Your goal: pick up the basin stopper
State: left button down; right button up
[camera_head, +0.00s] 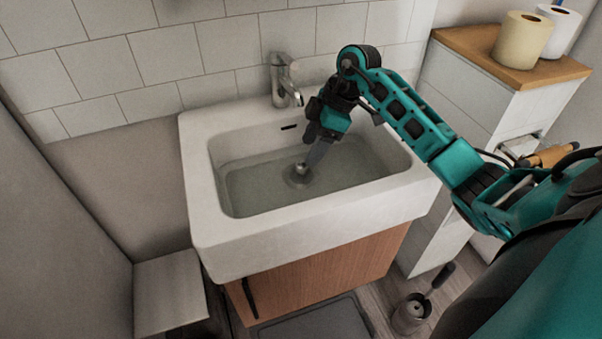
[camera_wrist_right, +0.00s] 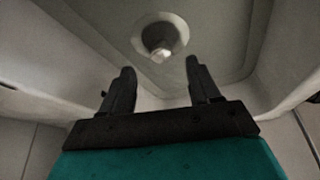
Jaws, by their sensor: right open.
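The basin stopper (camera_head: 301,169) is a small metal knob at the drain in the bottom of the white sink basin (camera_head: 230,240). In the right wrist view the stopper (camera_wrist_right: 161,52) shows inside the round drain, beyond and between my fingertips. My right gripper (camera_head: 312,160) reaches down into the basin close to the stopper. In the wrist view its two black fingers (camera_wrist_right: 160,66) are apart with nothing between them. The basin seems to hold water around the drain. My left gripper is not in either view.
A metal faucet (camera_head: 284,80) stands at the back rim of the basin. The basin walls surround my right gripper. A white cabinet with a wooden top (camera_head: 480,50) and paper rolls (camera_head: 522,40) stands at right. A brush holder (camera_head: 411,313) is on the floor.

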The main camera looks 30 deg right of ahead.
aim_at(302, 163)
jog(key=shift+b+x, duration=0.65)
jog(key=shift+x, duration=2.5)
jog(key=shift+s+r, duration=0.1)
jog(key=shift+s, duration=0.05)
jog(key=c, duration=1.1)
